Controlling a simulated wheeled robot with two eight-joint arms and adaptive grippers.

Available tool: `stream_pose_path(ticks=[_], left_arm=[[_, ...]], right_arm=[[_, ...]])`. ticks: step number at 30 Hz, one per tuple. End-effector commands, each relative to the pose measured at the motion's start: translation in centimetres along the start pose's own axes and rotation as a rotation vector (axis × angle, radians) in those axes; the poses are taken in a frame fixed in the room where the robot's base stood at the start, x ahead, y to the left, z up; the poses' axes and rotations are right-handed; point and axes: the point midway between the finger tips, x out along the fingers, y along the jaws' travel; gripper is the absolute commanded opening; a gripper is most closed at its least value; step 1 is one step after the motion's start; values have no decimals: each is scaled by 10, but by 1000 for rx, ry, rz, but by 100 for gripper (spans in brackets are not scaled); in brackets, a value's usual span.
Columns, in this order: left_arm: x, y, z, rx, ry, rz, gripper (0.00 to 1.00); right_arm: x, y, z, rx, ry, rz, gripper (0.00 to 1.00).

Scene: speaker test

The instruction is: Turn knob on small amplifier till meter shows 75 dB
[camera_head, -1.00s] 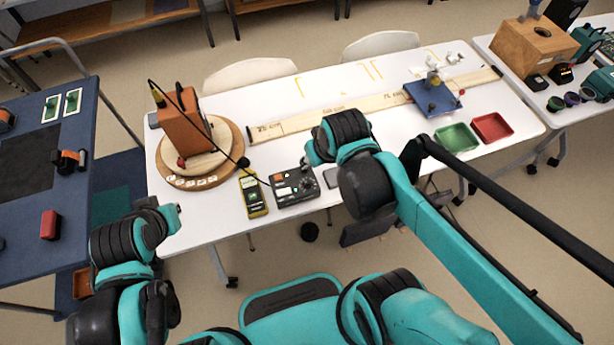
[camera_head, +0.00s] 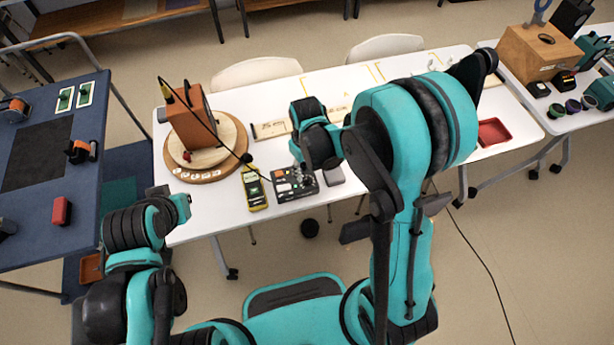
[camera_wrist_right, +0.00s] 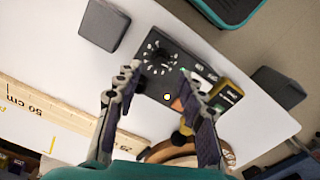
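The small amplifier (camera_head: 283,190) is a dark box with orange and white patches on the white table. In the right wrist view the amplifier (camera_wrist_right: 190,62) shows a black knob (camera_wrist_right: 158,57) ringed by white marks. My right gripper (camera_head: 300,168) is just above the amplifier. In the wrist view its fingers (camera_wrist_right: 157,77) are apart with nothing held, close to the knob; contact cannot be told. The yellow meter (camera_head: 256,190) lies left of the amplifier and also shows in the wrist view (camera_wrist_right: 228,94); its reading is too small. My left gripper (camera_head: 183,204) is near the table's left front edge.
An orange-brown speaker (camera_head: 187,125) stands on a round wooden turntable (camera_head: 228,160), with a cable running toward the meter. A small grey box (camera_head: 333,176) is right of the amplifier. A red tray (camera_head: 493,131) is farther right. A blue table (camera_head: 35,205) stands left.

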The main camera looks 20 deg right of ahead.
Motion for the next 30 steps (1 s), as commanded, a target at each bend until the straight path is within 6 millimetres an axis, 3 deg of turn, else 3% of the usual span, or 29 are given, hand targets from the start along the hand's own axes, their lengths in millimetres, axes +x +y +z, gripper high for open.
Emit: stream_pose_path(ticks=[3,7,18,23,30], left_arm=[[8,0,6,0,0,0,0],[12,0,9,0,0,0,0],[13,0,9,0,0,0,0],[13,0,9,0,0,0,0],[13,0,9,0,0,0,0]], right_arm=[[23,0,0,1,1,0,40],[36,0,0,1,1,0,40],[41,0,0,1,1,0,40],[41,0,0,1,1,0,0],[41,0,0,5,1,0,0]])
